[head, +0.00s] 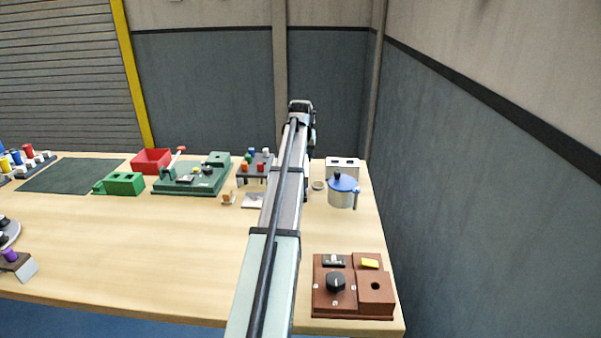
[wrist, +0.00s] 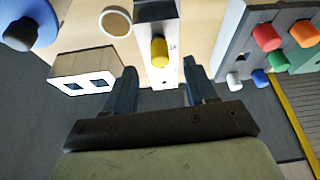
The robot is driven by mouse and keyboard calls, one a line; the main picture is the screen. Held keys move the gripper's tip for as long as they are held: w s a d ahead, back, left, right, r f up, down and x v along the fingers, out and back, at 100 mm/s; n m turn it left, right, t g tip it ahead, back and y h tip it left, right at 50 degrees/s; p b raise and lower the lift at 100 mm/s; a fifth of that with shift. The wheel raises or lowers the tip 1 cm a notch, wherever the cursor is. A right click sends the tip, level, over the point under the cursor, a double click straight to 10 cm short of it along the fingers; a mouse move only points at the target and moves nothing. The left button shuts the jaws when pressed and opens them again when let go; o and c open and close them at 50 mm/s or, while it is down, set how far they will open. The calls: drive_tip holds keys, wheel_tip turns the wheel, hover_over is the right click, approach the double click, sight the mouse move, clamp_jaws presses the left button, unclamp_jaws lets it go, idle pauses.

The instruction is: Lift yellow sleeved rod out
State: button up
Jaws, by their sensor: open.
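The yellow sleeved rod (wrist: 159,52) shows in the wrist view as a short yellow cylinder standing on or in a pale, narrow holder (wrist: 162,76). My gripper (wrist: 160,84) is open, one blue-grey finger on each side of the holder in the picture. The rod appears between and beyond the fingertips, and neither finger visibly touches it. How deep the rod sits is hidden. In the head view my arm reaches to the far edge of the table; the rod is not visible there, and the fingers cannot be made out.
A rack (head: 254,172) with several coloured caps stands left of my arm; it also shows in the wrist view (wrist: 234,56). A white two-hole block (head: 342,167) and blue-lidded pot (head: 342,192) stand on the right. A brown control box (head: 333,304) is nearer. The table's middle left is clear.

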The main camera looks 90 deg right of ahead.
drive_tip(key=x, duration=0.4)
drive_tip(key=shift+d+f, duration=0.1)
drive_tip(key=shift+f, duration=0.3)
drive_tip(key=shift+c, duration=0.2)
clamp_jaws()
